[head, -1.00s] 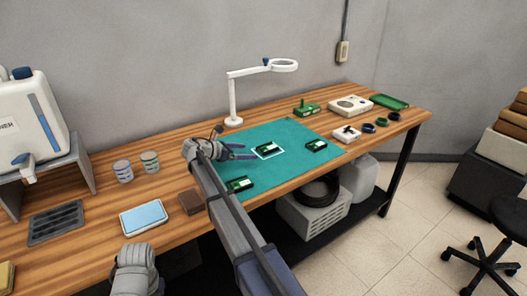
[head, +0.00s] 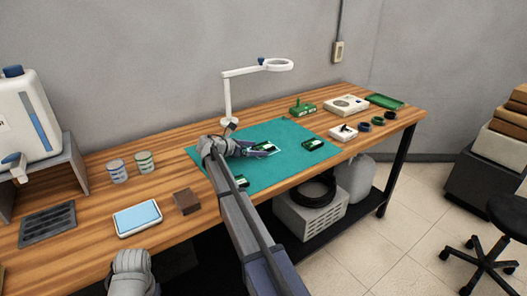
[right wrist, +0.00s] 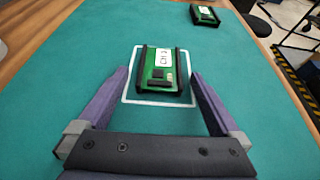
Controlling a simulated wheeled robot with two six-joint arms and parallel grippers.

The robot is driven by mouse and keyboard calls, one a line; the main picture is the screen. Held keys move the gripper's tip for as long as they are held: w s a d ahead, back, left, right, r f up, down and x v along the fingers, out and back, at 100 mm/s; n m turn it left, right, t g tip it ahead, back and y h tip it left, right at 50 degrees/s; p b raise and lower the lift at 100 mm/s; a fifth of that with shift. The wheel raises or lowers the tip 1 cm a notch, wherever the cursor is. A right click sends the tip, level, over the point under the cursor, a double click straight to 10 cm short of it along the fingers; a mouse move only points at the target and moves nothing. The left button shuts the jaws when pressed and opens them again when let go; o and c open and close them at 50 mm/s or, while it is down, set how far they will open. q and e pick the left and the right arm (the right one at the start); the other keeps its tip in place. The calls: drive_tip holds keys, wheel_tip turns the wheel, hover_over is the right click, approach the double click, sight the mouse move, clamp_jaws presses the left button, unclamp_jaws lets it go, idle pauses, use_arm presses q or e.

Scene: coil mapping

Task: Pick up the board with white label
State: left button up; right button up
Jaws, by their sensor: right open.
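A green board with a white label (right wrist: 163,68) lies inside a white square outline on the teal mat (right wrist: 60,80); the label carries dark handwriting. In the head view this board (head: 262,147) is partly hidden by my right gripper. My right gripper (right wrist: 155,85) is open and empty, its two purple fingers standing on either side of the board's near end. It also shows in the head view (head: 262,151). A second green board (right wrist: 205,15) lies farther off on the mat, and a third board (head: 241,181) lies at the near edge. My left gripper is not clearly seen.
A white magnifier lamp (head: 228,95) stands behind the mat. A white device (head: 346,105), a green tray (head: 384,101) and several dark rings are at the right.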

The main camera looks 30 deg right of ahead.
sight(256, 149)
drive_tip(key=shift+d, duration=0.1)
drive_tip(key=shift+c, duration=0.4)
drive_tip(key=c, duration=1.3)
wheel_tip(256, 149, up, 10)
drive_tip(key=p, duration=1)
drive_tip(key=shift+r, duration=0.15)
